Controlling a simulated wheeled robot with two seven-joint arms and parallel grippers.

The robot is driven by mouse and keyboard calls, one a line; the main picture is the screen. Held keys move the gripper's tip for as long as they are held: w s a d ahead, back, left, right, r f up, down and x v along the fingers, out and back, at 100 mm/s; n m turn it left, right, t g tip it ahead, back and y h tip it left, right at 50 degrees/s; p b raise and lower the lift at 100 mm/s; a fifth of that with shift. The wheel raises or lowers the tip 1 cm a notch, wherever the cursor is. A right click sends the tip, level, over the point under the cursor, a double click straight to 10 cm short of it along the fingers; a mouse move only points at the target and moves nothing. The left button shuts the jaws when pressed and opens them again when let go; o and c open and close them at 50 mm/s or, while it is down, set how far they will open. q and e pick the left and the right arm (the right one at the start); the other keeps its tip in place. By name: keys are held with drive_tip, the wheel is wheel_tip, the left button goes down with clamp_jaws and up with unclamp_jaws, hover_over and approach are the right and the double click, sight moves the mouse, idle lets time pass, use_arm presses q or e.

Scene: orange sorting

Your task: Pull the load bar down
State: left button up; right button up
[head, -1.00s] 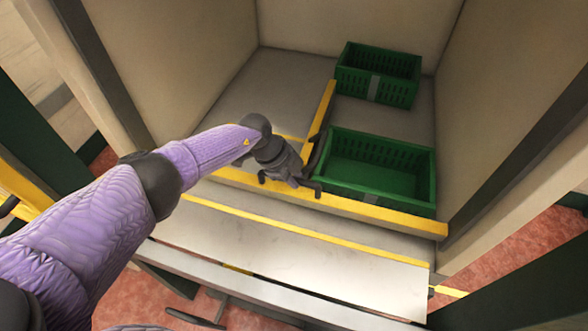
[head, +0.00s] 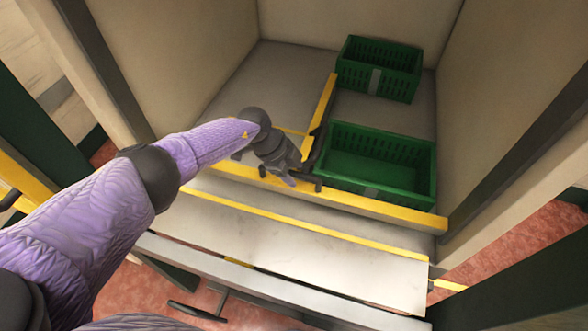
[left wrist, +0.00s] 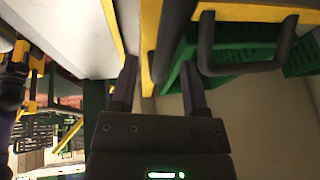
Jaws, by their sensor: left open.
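A dark bar handle shaped like a U (left wrist: 246,68) stands out from a yellow-edged part in the left wrist view, just right of my fingers. I take it to be the load bar. In the head view a dark bar (head: 317,152) runs beside the yellow divider, partly behind my gripper. My left gripper (head: 292,180) is at the yellow front edge, left of the near green crate. Its two fingers (left wrist: 158,88) are apart, with nothing clearly held between them. I cannot tell whether a finger touches the handle. My right gripper is not in view.
A near green crate (head: 432,185) and a far green crate (head: 385,45) stand in the walled bay. A yellow divider (head: 324,100) lies left of them. A pale sloping panel (head: 330,262) and a grey rail (head: 270,285) lie in front. The bay floor at left is bare.

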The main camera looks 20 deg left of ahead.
use_arm(q)
drive_tip(key=p+v, duration=0.4)
drive_tip(key=v, duration=0.5)
drive_tip(key=shift+p, duration=0.4)
